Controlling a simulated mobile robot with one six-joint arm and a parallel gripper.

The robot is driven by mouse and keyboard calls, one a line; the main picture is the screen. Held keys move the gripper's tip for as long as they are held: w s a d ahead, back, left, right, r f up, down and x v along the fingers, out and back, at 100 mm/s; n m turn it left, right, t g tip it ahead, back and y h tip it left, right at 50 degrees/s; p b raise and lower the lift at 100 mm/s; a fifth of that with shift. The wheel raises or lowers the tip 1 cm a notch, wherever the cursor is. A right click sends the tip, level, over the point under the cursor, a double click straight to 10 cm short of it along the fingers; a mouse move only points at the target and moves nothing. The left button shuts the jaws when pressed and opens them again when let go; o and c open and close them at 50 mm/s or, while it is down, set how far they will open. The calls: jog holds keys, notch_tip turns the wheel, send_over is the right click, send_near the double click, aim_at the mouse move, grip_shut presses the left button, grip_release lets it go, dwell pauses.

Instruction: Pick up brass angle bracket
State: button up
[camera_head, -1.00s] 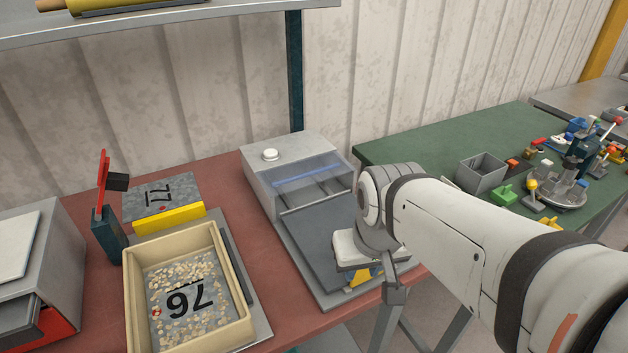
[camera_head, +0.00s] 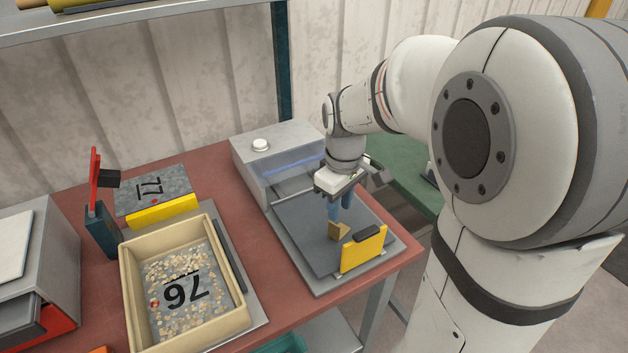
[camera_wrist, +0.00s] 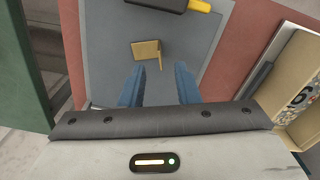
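The brass angle bracket (camera_head: 338,231) stands on the dark grey plate (camera_head: 299,236) of the machine, just behind a yellow block. In the wrist view the bracket (camera_wrist: 147,50) lies ahead of the fingertips, roughly in line with the space between them, with its bent flange to the right. My gripper (camera_head: 340,212) points down above the plate, close to the bracket. In the wrist view its two blue fingers (camera_wrist: 159,78) are spread apart with nothing between them. The head view does not show clearly how high the fingertips are above the bracket.
The yellow block with a black handle (camera_head: 363,249) stands at the plate's front edge. The machine's grey housing with a clear cover (camera_head: 272,160) is behind the plate. To the left are a beige tray of small pieces (camera_head: 128,275) and a red-handled clamp (camera_head: 95,180).

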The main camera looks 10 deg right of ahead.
aim_at(334, 224)
jog(key=shift+n, duration=0.3)
jog(key=f, duration=0.5)
jog(key=w+f, duration=0.1)
jog(key=f, duration=0.2)
jog(key=shift+a+p, duration=0.25)
jog(key=shift+p, duration=0.15)
jog(key=shift+c, duration=0.2)
grip_shut()
